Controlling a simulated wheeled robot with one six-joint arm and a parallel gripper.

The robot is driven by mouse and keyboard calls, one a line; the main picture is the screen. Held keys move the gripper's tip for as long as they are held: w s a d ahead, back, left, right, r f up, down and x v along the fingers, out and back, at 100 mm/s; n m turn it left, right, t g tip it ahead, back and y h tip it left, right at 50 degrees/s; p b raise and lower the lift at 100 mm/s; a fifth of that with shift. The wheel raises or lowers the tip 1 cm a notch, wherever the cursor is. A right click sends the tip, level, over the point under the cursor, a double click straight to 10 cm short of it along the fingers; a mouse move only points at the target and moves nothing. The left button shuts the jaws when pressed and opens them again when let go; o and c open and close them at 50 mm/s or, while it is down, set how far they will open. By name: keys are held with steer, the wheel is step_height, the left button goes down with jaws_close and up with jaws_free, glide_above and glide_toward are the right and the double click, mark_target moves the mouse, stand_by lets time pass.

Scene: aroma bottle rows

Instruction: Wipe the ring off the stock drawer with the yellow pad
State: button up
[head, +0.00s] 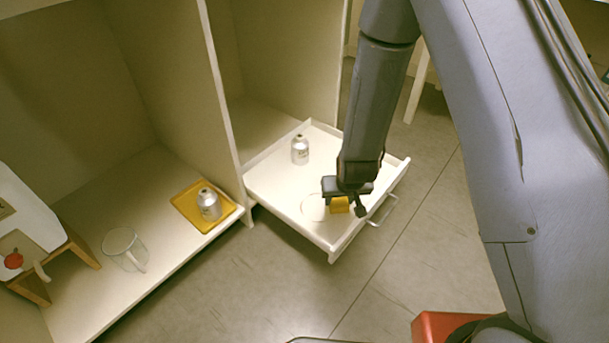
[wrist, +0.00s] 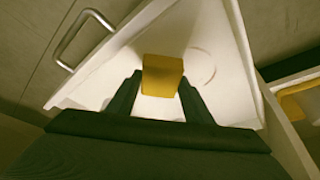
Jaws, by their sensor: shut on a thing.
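The stock drawer (head: 285,194) is pulled out, white inside, with a metal handle (head: 383,212) on its front. A faint ring (head: 313,207) marks its floor; part of the ring (wrist: 209,66) also shows in the wrist view, to the right of the pad. My gripper (head: 344,199) is over the drawer's front part, shut on the yellow pad (head: 340,206). The pad (wrist: 162,75) sits between the fingertips in the wrist view. The pad is beside the ring, nearer the drawer front. I cannot tell whether it touches the drawer floor.
A silver bottle (head: 300,150) stands farther back in the drawer. Left of it, a shelf holds a second silver bottle (head: 209,204) on a yellow tray (head: 188,211), and a glass jug (head: 124,248). The drawer's raised walls surround the pad. Open floor (head: 270,290) lies in front.

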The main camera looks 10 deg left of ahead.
steer(key=shift+r+p, duration=1.65)
steer(key=shift+r, duration=0.4)
